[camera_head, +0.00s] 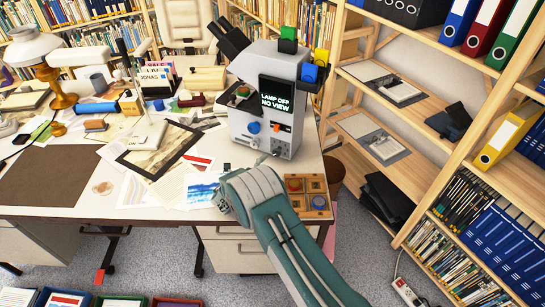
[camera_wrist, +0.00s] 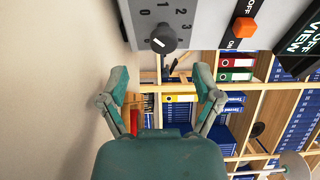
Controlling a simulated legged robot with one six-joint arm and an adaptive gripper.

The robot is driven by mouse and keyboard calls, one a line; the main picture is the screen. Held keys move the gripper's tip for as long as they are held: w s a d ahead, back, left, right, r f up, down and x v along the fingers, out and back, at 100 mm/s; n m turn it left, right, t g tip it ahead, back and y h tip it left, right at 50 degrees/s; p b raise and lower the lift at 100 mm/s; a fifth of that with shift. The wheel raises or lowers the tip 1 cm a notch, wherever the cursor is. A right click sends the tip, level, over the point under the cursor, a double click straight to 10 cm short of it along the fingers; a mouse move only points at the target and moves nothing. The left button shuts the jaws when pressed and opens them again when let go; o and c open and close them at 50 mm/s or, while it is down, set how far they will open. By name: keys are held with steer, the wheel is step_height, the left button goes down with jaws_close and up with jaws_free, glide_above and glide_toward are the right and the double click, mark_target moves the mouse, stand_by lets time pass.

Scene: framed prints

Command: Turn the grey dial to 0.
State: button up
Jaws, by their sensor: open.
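The grey dial (camera_wrist: 163,40) is a dark round knob on the pale front of the grey machine (camera_wrist: 210,12) in the wrist view. A scale of printed numbers, including 0, 2 and 3, curves around it. A pale mark shows on the knob, but I cannot tell which number it points to. My gripper (camera_wrist: 160,76) is open and empty, its fingers apart on either side below the dial, not touching it. In the head view the machine (camera_head: 243,133) stands on the desk, and my arm covers most of the gripper there.
An orange ON/OFF switch (camera_wrist: 243,27) and a black screen (camera_head: 277,97) reading "LAMP OFF NO VIEW" are near the dial. A blue knob (camera_head: 253,127) is left of the switch. A wooden tray (camera_head: 318,188) with coloured buttons sits at the desk corner. Shelves (camera_head: 430,122) stand to the right.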

steer(key=v, duration=0.5)
steer(key=shift+a+f, duration=0.1)
steer(key=s+d+r+m+g+h, duration=0.1)
steer(key=d+r+m+g+h, duration=0.1)
steer(key=d+r+m+g, duration=0.85)
steer(key=s+d+r+m+y, duration=0.2)
steer(key=s+d+r+m, duration=0.7)
steer(key=d+r+m, duration=0.4)
steer(key=s+d+r+m+y, duration=0.1)
steer(key=s+r+m+y, duration=0.1)
steer(key=s+m, duration=0.6)
steer(key=s+d+r+m+y, duration=0.1)
steer(key=s+r+m+y, duration=0.2)
steer(key=s+m, duration=0.5)
steer(key=s+d+r+m+t+y, duration=0.1)
steer(key=s+r+m+y, duration=0.2)
steer(key=s+m, duration=0.5)
steer(key=shift+s+d+y, duration=0.2)
steer(key=shift+s+y, duration=0.45)
steer(key=shift+y, duration=0.25)
